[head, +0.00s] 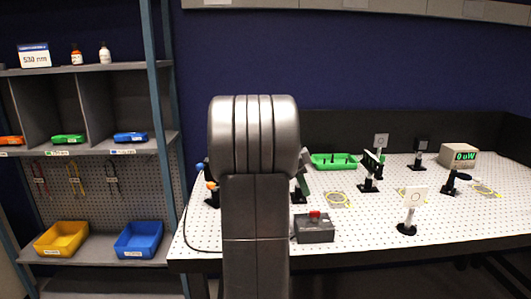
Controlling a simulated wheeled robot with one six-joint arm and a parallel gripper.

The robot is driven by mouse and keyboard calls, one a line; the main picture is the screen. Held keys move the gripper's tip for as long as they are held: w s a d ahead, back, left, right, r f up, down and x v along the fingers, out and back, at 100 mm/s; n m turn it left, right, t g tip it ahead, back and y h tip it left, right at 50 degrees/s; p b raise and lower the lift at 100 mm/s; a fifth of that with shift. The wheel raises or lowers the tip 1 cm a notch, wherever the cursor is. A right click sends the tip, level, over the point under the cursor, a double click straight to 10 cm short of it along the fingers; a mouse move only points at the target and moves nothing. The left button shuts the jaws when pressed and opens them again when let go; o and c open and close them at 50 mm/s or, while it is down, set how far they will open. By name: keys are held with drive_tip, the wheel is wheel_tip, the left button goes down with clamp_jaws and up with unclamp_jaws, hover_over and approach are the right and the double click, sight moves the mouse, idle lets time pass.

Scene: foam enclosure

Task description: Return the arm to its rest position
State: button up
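My arm stands upright in the middle of the head view, as a thick grey link with a ribbed, rounded top. It blocks the left part of the optical table (358,229). My gripper does not show in this view, so I cannot see whether it is open or holds anything.
A grey box with a red button (315,228) sits right of my arm. Behind are a green tray (335,161), several optic mounts and a power meter (459,155). Left stands a shelf with a yellow bin (61,239) and a blue bin (139,240).

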sight(315, 211)
drive_tip(key=x, duration=0.9)
drive_tip(key=shift+d+f, duration=0.2)
drive_tip(key=shift+f, duration=0.15)
drive_tip(key=shift+a+r, duration=0.1)
drive_tip(key=shift+r, duration=0.05)
drive_tip(key=v, duration=1.3)
drive_tip(key=x, duration=1.3)
drive_tip(key=n+t, duration=0.1)
drive_tip(key=n, duration=0.1)
drive_tip(key=shift+s+n, duration=0.1)
drive_tip(key=shift+n, duration=0.3)
drive_tip(key=n+t+p, duration=0.1)
drive_tip(key=n, duration=0.2)
drive_tip(key=n+t+y+p, duration=0.1)
drive_tip(key=n+p, duration=0.1)
drive_tip(key=n, duration=0.1)
drive_tip(key=shift+r, duration=0.1)
drive_tip(key=shift+s+d+n+t+y+p, duration=0.15)
drive_tip(key=shift+n+t+y+p, duration=0.25)
drive_tip(key=shift+n+p, duration=0.95)
drive_tip(key=shift+w+d+n+t+y+p, duration=0.15)
drive_tip(key=shift+n+y+p, duration=0.45)
drive_tip(key=shift+n+p, duration=0.7)
drive_tip(key=shift+s+n+y+p, duration=0.1)
drive_tip(key=shift+n+y+p, duration=0.6)
drive_tip(key=shift+n, duration=1.05)
